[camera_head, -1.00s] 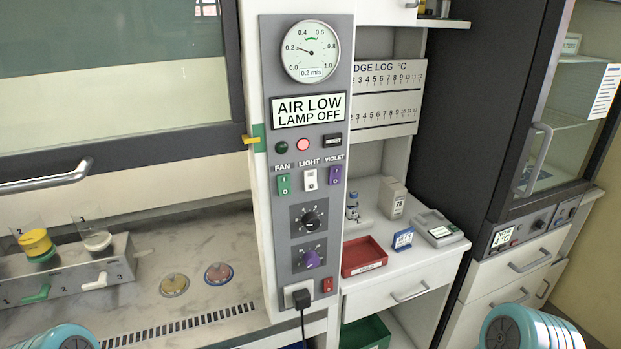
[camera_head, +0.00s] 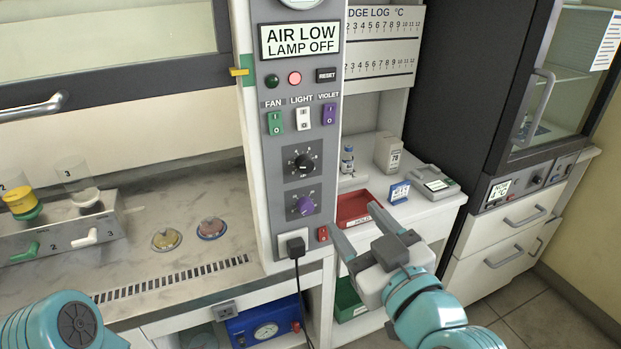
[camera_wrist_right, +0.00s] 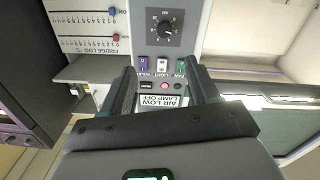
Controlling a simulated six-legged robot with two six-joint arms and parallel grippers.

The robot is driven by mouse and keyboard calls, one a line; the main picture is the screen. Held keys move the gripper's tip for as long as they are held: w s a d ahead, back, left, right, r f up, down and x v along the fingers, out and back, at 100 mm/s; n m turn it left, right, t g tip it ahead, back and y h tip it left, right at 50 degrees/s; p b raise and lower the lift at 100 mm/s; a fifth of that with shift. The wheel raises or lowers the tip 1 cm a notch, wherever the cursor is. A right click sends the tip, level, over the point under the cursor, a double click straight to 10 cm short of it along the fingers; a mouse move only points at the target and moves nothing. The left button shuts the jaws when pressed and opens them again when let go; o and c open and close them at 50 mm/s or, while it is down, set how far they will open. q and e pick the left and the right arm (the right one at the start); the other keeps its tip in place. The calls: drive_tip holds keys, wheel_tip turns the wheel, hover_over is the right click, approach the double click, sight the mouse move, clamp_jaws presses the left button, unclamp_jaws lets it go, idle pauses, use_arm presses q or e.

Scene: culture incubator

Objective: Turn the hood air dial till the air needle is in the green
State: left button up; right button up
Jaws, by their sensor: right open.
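The grey hood panel (camera_head: 329,165) carries a black dial (camera_head: 302,163) with a purple dial (camera_head: 303,205) below it. The black dial also shows upside down in the right wrist view (camera_wrist_right: 165,29). The air gauge (camera_head: 300,2) is cut off at the top edge, so its needle is hidden now. The panel sign (camera_head: 300,40) reads AIR LOW, LAMP OFF. My right gripper (camera_head: 356,222) is open and empty, to the right of and below the dials, apart from them. Its fingers also show in the right wrist view (camera_wrist_right: 163,70). My left gripper is not in view.
FAN, LIGHT and VIOLET switches (camera_head: 302,119) sit above the dials. A plug and cable (camera_head: 294,246) and a small red switch (camera_head: 322,233) are below. A red tray (camera_head: 352,207) lies on the side counter near my gripper. Two round dishes lie on the hood floor.

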sight(307, 167)
drive_tip(key=p+x, duration=0.1)
drive_tip(key=x, duration=0.4)
drive_tip(key=p+x, duration=0.1)
drive_tip(key=x, duration=0.5)
drive_tip(key=a+p+x, duration=0.1)
drive_tip(key=x, duration=0.4)
drive_tip(key=c, duration=1)
drive_tip(key=shift+c, duration=0.2)
